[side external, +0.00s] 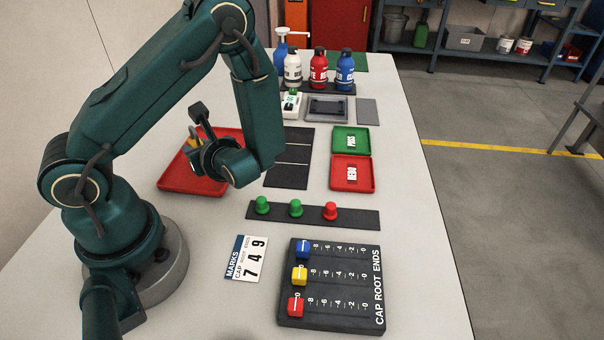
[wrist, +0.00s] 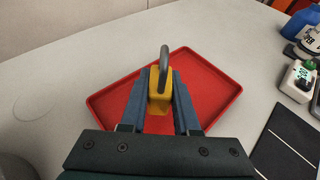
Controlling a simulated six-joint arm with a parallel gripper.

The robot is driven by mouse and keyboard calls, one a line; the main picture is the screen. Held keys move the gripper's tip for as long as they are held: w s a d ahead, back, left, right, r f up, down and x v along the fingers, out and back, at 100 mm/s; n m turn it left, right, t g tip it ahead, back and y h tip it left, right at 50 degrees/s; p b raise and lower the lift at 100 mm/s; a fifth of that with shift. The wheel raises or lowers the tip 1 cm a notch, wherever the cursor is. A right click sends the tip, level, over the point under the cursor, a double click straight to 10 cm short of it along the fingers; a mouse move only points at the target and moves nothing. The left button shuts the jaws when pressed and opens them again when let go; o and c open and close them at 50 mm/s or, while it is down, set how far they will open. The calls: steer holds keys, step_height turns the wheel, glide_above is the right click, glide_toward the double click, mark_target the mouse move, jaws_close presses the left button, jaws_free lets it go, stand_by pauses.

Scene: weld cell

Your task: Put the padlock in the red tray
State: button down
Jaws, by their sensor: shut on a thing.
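The padlock (wrist: 159,94) has a yellow body and a grey shackle. In the wrist view it sits between the two fingers of my gripper (wrist: 160,98), which is shut on its body. In the side view the padlock (side external: 194,142) shows partly behind my gripper (side external: 197,155). The large red tray (wrist: 222,82) lies beneath the padlock in the wrist view. It also shows in the side view (side external: 178,178), partly hidden by my arm. The padlock appears over the tray; I cannot tell how high it is or whether it touches the floor.
A black three-part mat (side external: 290,157) lies right of the large tray. Small green (side external: 351,140) and red (side external: 352,173) labelled trays lie farther right. Several bottles (side external: 318,66) stand at the back. A black slider board (side external: 333,285) and a strip with three knobs (side external: 313,217) are in front.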

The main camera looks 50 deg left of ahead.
steer(key=shift+f, duration=1.15)
steer(key=shift+f, duration=0.15)
steer(key=c, duration=0.6)
jaws_free()
steer(key=shift+c, duration=0.2)
